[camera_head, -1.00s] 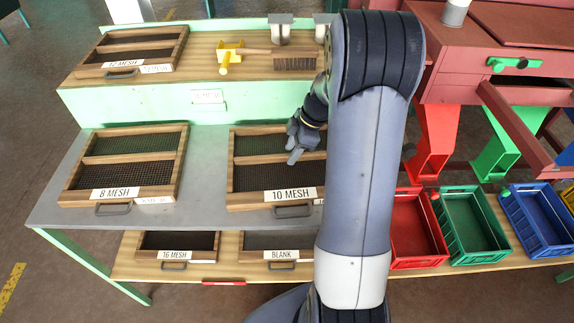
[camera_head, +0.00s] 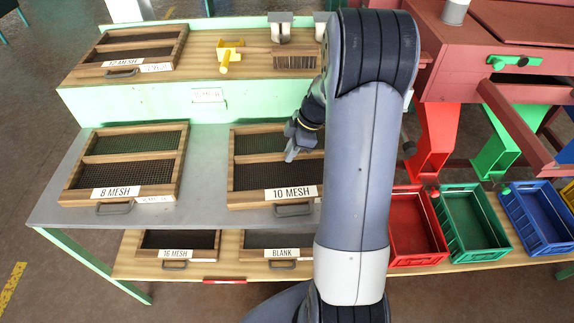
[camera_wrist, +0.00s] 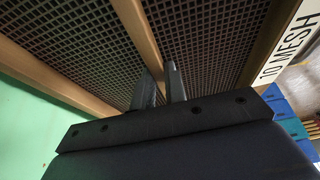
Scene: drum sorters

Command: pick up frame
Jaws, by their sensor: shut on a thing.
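The 10 MESH frame (camera_head: 235,172) is a wooden frame with dark mesh, a middle bar, a white label and a grey front handle. It lies on the grey middle shelf, its right part hidden behind my arm. My gripper (camera_head: 291,152) is over its middle bar. In the wrist view my gripper (camera_wrist: 160,86) has its two fingers on either side of the wooden middle bar (camera_wrist: 138,32), shut on it. The mesh and the 10 MESH label (camera_wrist: 288,45) also show there. I cannot tell whether the frame is lifted off the shelf.
The 8 MESH frame (camera_head: 70,190) lies left on the same shelf (camera_head: 207,180). The 12 MESH frame (camera_head: 183,42), a yellow tool (camera_head: 228,58) and a brush (camera_head: 295,62) are on the upper shelf. Frames 16 MESH (camera_head: 142,245) and BLANK (camera_head: 282,253) lie below. Coloured bins stand right.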

